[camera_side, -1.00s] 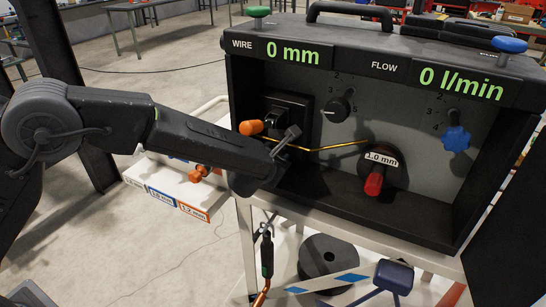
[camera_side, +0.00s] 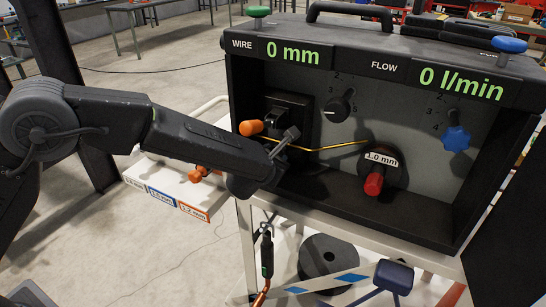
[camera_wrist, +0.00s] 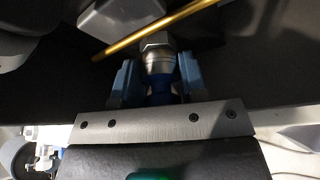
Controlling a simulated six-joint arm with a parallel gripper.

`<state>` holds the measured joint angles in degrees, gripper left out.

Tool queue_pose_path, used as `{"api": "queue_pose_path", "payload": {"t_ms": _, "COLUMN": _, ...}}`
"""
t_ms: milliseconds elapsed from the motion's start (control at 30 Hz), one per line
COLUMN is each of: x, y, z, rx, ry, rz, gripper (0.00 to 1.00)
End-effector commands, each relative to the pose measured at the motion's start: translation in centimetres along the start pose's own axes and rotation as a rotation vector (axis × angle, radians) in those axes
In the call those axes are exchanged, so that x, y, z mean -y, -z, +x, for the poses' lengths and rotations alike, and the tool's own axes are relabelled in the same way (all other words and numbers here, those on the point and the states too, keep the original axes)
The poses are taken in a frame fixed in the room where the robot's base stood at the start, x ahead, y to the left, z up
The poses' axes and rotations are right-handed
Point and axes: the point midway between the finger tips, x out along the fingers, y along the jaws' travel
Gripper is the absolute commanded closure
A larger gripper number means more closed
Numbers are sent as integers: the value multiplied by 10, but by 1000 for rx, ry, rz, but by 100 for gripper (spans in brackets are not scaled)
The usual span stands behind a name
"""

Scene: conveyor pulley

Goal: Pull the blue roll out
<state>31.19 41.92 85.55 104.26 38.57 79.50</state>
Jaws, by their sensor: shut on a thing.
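The blue roll (camera_wrist: 160,84) shows in the wrist view as a dark blue band below a metal, nut-like end, between my two pale blue fingers. My gripper (camera_wrist: 152,80) is shut on it, with one finger on each side. In the side view my gripper (camera_side: 283,148) is at the left part of the open machine housing, just below the orange knob (camera_side: 250,127). The blue roll itself is hidden behind my arm there.
A golden wire (camera_side: 340,147) runs across the housing close to my gripper; it also crosses the wrist view (camera_wrist: 160,25). A spool with a red knob (camera_side: 373,184) and a blue knob (camera_side: 456,138) are to the right. Housing walls surround the work.

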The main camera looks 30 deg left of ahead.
Motion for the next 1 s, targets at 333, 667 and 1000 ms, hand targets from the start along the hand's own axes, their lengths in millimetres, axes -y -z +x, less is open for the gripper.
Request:
{"api": "queue_pose_path", "payload": {"t_ms": 333, "x": 0, "y": 1, "z": -5, "rx": 1, "ry": 0, "rz": -1, "gripper": 100}}
{"api": "queue_pose_path", "payload": {"t_ms": 667, "x": 0, "y": 4, "z": -11, "rx": 2, "ry": 1, "rz": 1, "gripper": 100}}
{"api": "queue_pose_path", "payload": {"t_ms": 1000, "x": 0, "y": 10, "z": -26, "rx": 1, "ry": 1, "rz": 0, "gripper": 100}}
